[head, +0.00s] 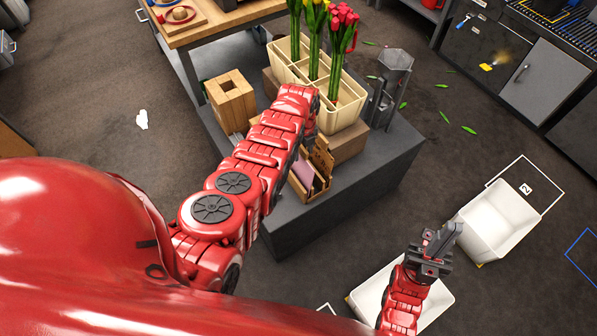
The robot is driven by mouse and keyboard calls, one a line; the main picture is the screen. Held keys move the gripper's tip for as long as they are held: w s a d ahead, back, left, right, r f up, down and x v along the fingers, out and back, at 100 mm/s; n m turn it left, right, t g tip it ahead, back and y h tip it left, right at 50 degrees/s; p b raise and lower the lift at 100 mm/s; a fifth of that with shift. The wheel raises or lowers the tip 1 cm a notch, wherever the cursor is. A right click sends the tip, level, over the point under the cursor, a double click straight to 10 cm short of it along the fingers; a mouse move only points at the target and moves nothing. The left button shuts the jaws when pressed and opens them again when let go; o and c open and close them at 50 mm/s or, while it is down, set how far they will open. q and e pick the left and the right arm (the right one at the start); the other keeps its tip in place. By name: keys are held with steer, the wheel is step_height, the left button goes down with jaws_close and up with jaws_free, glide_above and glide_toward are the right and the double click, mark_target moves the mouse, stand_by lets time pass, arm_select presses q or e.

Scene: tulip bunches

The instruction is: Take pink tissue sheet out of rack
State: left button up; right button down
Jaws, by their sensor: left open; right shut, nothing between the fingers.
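A pink tissue sheet (303,176) stands in a small brown wooden rack (321,186) at the front of the grey table. Part of the rack is hidden behind my red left arm. That arm reaches over the table and ends beside the cream flower holder, just above and behind the rack. Its gripper is hidden behind the arm, so I cannot see the fingers or whether they touch the sheet. My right gripper (436,243) is shut and empty, low at the right, above a white bin and away from the table.
The cream holder (341,117) with red and yellow tulips stands behind the rack. A wooden block (231,99) stands left, a grey hexagonal vessel (392,82) right. White bins (494,222) stand on the floor at right. The table's front right (378,178) is clear.

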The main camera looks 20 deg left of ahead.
arm_select(q)
jaws_close()
step_height(320, 180, up, 13)
steer(key=w+d+p, duration=0.1)
steer(key=p, duration=0.7)
stand_by(0.6)
steer(key=shift+w, duration=0.15)
